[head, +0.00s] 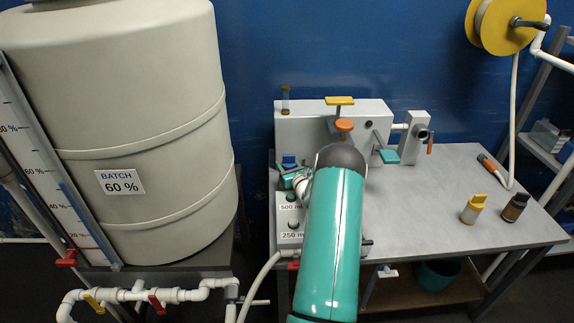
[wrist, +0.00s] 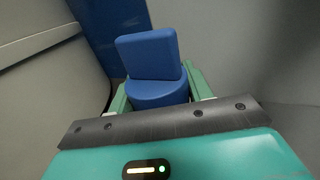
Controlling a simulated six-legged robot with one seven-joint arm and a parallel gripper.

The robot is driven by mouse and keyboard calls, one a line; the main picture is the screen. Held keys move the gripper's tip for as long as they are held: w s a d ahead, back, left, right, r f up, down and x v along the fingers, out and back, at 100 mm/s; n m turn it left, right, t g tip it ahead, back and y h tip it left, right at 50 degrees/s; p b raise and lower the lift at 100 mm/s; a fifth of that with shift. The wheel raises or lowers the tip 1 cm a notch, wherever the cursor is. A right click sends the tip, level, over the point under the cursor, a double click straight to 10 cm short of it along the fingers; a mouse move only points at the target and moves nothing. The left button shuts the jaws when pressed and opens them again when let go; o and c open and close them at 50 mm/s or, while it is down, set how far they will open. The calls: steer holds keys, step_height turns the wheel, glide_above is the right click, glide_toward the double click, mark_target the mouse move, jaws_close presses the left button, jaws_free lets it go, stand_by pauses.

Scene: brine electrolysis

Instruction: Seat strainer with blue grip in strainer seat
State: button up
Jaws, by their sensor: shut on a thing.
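The blue grip (wrist: 152,68) of the strainer fills the middle of the wrist view, between the green fingers of my gripper (wrist: 155,92). My gripper is shut on it. In the head view the blue grip (head: 289,161) shows as a small patch at my gripper (head: 293,178), near the left end of the bench. I cannot make out the strainer seat for certain; my arm covers much of the bench's front left.
A large batch tank (head: 150,130) stands close on the left. A grey apparatus (head: 310,130) with levers stands at the bench's back. A yellow-topped bottle (head: 473,209) and a dark bottle (head: 515,207) stand at right. The bench top (head: 420,205) between is clear.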

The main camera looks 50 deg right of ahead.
steer(key=shift+s+a+f, duration=0.1)
steer(key=shift+f, duration=0.3)
stand_by(1.8)
steer(key=o, duration=1.2)
steer(key=shift+f, duration=0.1)
steer(key=shift+c, duration=0.2)
steer(key=shift+r, duration=0.25)
steer(key=shift+r, duration=0.2)
steer(key=c, duration=1.2)
steer(key=shift+c, duration=0.2)
steer(key=shift+r, duration=0.1)
steer(key=o, duration=1.2)
steer(key=shift+o, duration=0.2)
